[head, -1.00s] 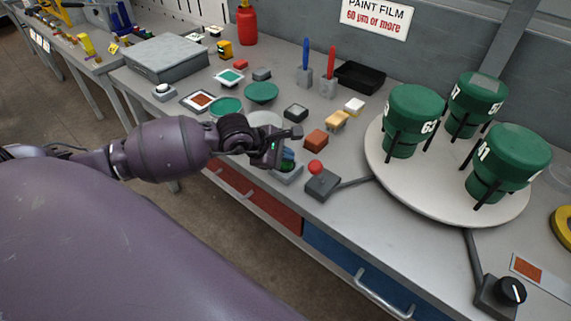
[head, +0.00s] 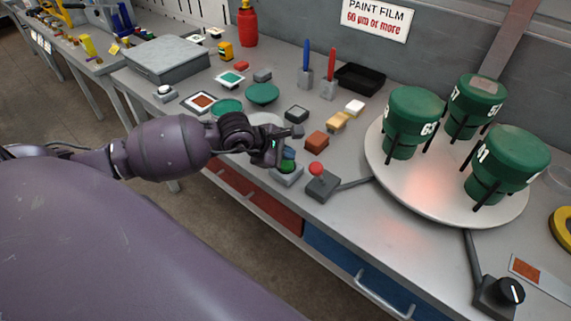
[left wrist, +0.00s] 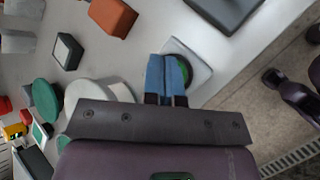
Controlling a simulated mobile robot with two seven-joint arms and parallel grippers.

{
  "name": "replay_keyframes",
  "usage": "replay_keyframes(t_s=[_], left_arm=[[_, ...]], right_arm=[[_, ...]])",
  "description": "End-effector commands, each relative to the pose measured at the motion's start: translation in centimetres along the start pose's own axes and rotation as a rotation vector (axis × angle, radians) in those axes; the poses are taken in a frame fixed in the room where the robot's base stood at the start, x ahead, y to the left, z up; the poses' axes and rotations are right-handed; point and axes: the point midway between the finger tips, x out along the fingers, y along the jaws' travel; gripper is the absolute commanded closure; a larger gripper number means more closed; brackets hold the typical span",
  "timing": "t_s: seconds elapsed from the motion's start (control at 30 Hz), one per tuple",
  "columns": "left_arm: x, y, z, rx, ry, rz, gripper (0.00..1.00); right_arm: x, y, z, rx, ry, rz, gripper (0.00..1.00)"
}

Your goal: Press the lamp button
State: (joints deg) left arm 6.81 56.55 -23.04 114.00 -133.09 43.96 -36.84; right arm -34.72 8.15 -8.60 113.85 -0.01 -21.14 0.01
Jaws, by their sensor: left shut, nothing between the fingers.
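A green button (head: 287,167) sits in a light grey base (head: 289,179) at the table's front edge. It also shows in the left wrist view (left wrist: 185,69), partly hidden behind my fingers. My left gripper (head: 288,154) is shut and empty, its blue fingers (left wrist: 167,78) pointing down over the button. I cannot tell whether the fingertips touch it. My right gripper is not in view.
A grey box with a red ball-topped lever (head: 316,169) stands just right of the button. The turntable carries green containers (head: 507,155). A brown-orange block (head: 316,140) lies behind the lever. A black knob (head: 511,291) is at the lower right.

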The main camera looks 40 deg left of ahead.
Motion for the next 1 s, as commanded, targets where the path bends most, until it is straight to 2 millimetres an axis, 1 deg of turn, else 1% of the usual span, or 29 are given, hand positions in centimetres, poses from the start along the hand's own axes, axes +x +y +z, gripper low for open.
replay_keyframes(t_s=[0.03, 0.2, 0.47, 1.0], left_arm=[[-0.3, 0.2, 0.2, 0.001, -0.001, 0.001, 1.00], [-0.4, 0.3, 0.3, 0.000, -0.001, 0.000, 1.00], [-0.5, 0.4, 0.4, 0.000, -0.001, 0.001, 1.00], [-3.4, 2.5, 2.5, 0.002, -0.002, 0.002, 1.00]], right_arm=[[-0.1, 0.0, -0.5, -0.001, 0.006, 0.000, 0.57], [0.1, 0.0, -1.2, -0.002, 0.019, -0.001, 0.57], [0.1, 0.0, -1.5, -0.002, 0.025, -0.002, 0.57], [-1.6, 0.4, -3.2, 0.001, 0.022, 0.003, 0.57]])
